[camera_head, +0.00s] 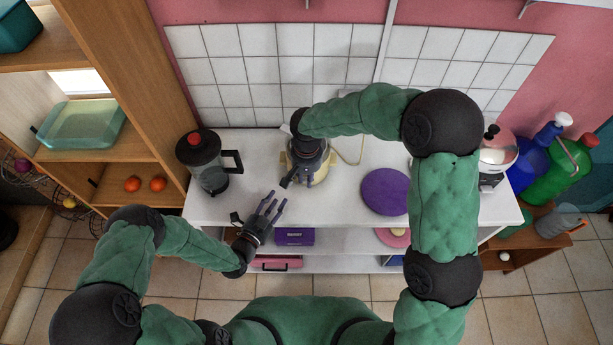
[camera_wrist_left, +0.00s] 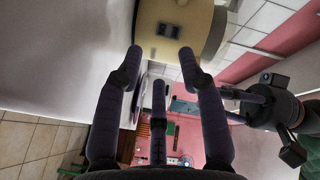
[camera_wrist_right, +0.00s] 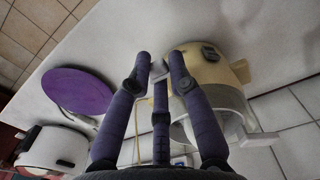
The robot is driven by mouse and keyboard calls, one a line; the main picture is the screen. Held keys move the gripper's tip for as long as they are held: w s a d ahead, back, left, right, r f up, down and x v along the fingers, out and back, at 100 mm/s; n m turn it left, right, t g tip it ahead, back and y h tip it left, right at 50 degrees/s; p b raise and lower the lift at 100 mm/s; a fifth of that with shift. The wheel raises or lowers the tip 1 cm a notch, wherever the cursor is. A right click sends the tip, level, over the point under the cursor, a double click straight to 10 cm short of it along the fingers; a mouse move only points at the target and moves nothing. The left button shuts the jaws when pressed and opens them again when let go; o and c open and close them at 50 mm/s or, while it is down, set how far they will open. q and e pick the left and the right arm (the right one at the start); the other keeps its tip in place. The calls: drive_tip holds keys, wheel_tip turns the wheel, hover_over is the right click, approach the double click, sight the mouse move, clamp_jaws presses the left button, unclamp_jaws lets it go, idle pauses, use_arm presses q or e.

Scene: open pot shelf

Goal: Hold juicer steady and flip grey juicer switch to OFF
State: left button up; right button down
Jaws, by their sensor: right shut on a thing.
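The juicer (camera_head: 320,172) stands on the white counter, mostly hidden in the head view under my right arm. Its cream body (camera_wrist_left: 200,18) fills the top of the left wrist view, with a small dark grey switch (camera_wrist_left: 168,30) on it. The body also shows in the right wrist view (camera_wrist_right: 225,72). My right gripper (camera_head: 292,180) is at the juicer, its fingers (camera_wrist_right: 160,66) close around a pale grey part beside the body. My left gripper (camera_head: 273,202) is open and empty near the counter's front edge, its fingers (camera_wrist_left: 160,62) spread below the switch and apart from it.
A blender (camera_head: 205,165) stands left of the juicer. A purple round mat (camera_head: 385,192) lies right of it. A white cooker (camera_head: 493,160) stands at the counter's right end. A cord (camera_head: 350,152) runs behind the juicer. A purple box (camera_head: 294,237) sits on the shelf below.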

use_arm(q)
clamp_jaws()
drive_tip(key=shift+w+r+n+g, duration=0.4)
drive_tip(key=shift+w+n, duration=0.1)
drive_tip(key=shift+n, duration=0.7)
drive_tip(key=n, duration=0.1)
drive_tip(key=r+n+g+h, duration=0.1)
drive_tip(key=n, duration=0.1)
drive_tip(key=shift+w+a, duration=0.1)
drive_tip(key=shift+w, duration=0.3)
drive_tip(key=n, duration=0.1)
drive_tip(key=r+n+g, duration=0.1)
drive_tip(key=n, duration=0.1)
drive_tip(key=shift+w+a+n+g, duration=0.15)
drive_tip(key=shift+a+n+g, duration=0.05)
drive_tip(key=shift+n+g, duration=0.1)
drive_tip(key=shift+a+r+n+g, duration=0.1)
drive_tip(key=shift+r+n+g, duration=0.15)
drive_tip(key=shift+n, duration=0.35)
drive_tip(key=shift+a+r+n+g, duration=0.1)
drive_tip(key=shift+r+n+g, duration=0.1)
drive_tip(key=shift+n, duration=0.4)
drive_tip(key=s+a+r+n+g+y, duration=0.2)
drive_tip(key=a+r+n+g, duration=0.1)
drive_tip(key=n, duration=1.1)
drive_tip(key=shift+s+a+r, duration=0.25)
drive_tip(key=shift+a+r, duration=0.5)
